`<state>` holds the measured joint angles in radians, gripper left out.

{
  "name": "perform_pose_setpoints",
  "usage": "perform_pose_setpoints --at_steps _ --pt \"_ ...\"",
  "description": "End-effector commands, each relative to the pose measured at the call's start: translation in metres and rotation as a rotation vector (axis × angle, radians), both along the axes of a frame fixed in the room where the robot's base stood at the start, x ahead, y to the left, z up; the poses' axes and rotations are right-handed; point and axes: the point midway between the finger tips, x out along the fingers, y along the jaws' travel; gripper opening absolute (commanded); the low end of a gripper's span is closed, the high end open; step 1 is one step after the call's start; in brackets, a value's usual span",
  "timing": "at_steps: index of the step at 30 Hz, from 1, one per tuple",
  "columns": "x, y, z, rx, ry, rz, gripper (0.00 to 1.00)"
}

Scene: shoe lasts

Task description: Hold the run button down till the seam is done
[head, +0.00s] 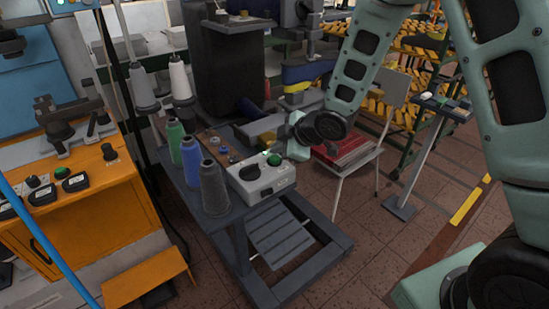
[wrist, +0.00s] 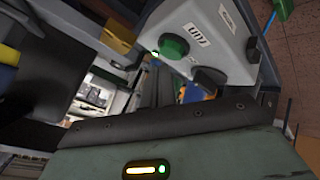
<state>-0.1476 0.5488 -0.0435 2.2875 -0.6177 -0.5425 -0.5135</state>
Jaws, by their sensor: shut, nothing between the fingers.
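A white control box (head: 262,181) sits on the grey bench, with a domed green button (head: 273,159) and a black knob (head: 258,172) on top. The box (wrist: 222,45) also shows in the wrist view, with the green button (wrist: 173,46) and black knob (wrist: 208,78) in clear view. A small green light glows beside the button. My gripper (head: 297,150) is shut and empty, just right of the button in the head view. Its fingertips are hard to make out. I see nothing touching the button in the wrist view.
Green, blue and grey thread cones (head: 214,187) stand left of the box. The dark sewing machine (head: 235,65) rises behind it. A chair with red books (head: 345,148) is to the right. An orange cabinet (head: 80,205) stands at left. The floor in front is clear.

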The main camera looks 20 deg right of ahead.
Motion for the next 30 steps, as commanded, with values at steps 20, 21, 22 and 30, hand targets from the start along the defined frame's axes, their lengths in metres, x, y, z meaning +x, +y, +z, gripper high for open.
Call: perform_pose_setpoints --at_steps 20,21,22,30 --pt "-0.0001 0.0000 -0.0084 0.000 0.000 0.000 0.00" --pt "0.0000 0.0000 -0.0088 0.000 0.000 0.000 0.00" --pt "0.0000 0.0000 -0.0092 0.000 0.000 0.000 0.00" --pt "-0.0001 0.0000 -0.0126 0.000 0.000 0.000 0.00"
